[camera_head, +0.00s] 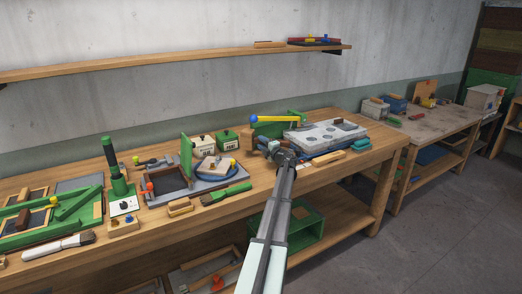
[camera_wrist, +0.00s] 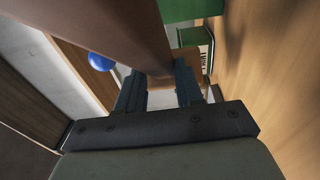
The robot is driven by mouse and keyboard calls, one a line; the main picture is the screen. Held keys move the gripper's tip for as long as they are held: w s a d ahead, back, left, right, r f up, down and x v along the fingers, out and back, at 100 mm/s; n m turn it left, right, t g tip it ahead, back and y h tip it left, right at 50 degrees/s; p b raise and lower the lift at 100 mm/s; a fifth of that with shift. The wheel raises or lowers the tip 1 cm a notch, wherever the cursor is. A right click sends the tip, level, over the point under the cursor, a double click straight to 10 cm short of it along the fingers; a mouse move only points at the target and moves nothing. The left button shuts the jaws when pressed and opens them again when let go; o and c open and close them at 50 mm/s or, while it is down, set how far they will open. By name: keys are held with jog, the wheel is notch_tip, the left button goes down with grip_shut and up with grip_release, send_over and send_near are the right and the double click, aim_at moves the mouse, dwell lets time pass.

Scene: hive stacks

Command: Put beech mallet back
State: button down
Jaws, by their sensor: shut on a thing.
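My gripper (camera_head: 279,152) is over the right part of the long workbench, just left of a grey slab-like fixture (camera_head: 326,134). In the wrist view its two dark fingers (camera_wrist: 159,90) are shut on a smooth brown wooden piece (camera_wrist: 115,30), which I take to be the beech mallet. The piece runs from the fingers toward the upper left of that view. In the head view a small brown part of it (camera_head: 262,141) shows beside the fingers. The rest is hidden by the gripper, and I cannot tell whether it touches anything.
A yellow lever (camera_head: 280,119) with a blue ball knob (camera_head: 254,118) stands just behind my gripper; the knob also shows in the wrist view (camera_wrist: 101,62). Green tins (camera_head: 226,140), a green-handled brush (camera_head: 226,193) and a frame (camera_head: 168,187) crowd the left. A wall shelf (camera_head: 170,67) runs above.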

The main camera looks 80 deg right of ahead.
jog(key=shift+w+d+f, duration=0.2)
jog(key=shift+w+d, duration=0.3)
jog(key=shift+w, duration=0.05)
jog(key=shift+a+f, duration=0.1)
jog(key=shift+f, duration=1.4)
jog(key=shift+f, duration=0.6)
jog(key=c, duration=0.7)
grip_release()
jog(key=shift+s+f, duration=0.1)
jog(key=v, duration=0.3)
jog(key=r+v, duration=0.1)
jog(key=v, duration=0.6)
jog(key=shift+r, duration=0.15)
jog(key=shift+v, duration=1)
